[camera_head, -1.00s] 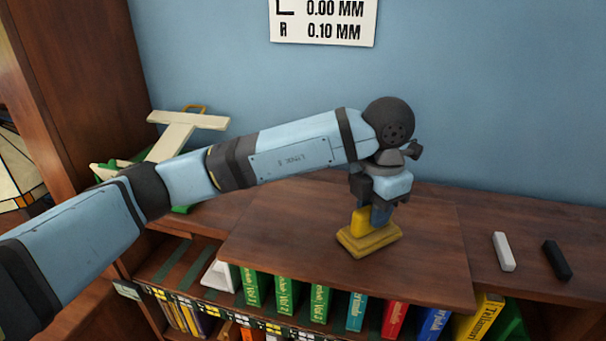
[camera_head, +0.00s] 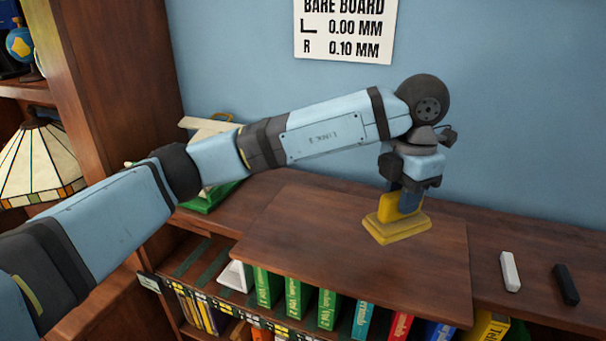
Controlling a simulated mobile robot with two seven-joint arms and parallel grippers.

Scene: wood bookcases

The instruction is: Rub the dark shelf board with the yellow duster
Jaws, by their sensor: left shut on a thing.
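The dark shelf board (camera_head: 320,242) lies flat on top of the low bookcase, its front edge over the row of books. The yellow duster (camera_head: 396,231) has a flat base and an upright grip. It rests on the board's back right part, and its base appears to touch the wood. My left gripper (camera_head: 406,198) points down and is shut on the duster's grip. The gripper hides part of that grip. My right gripper is out of view.
A white block (camera_head: 509,271) and a black block (camera_head: 566,284) lie on the bookcase top right of the board. A green and cream object (camera_head: 212,196) stands behind my left arm. A sign (camera_head: 343,30) hangs on the blue wall (camera_head: 540,120). A lamp (camera_head: 42,165) is at far left.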

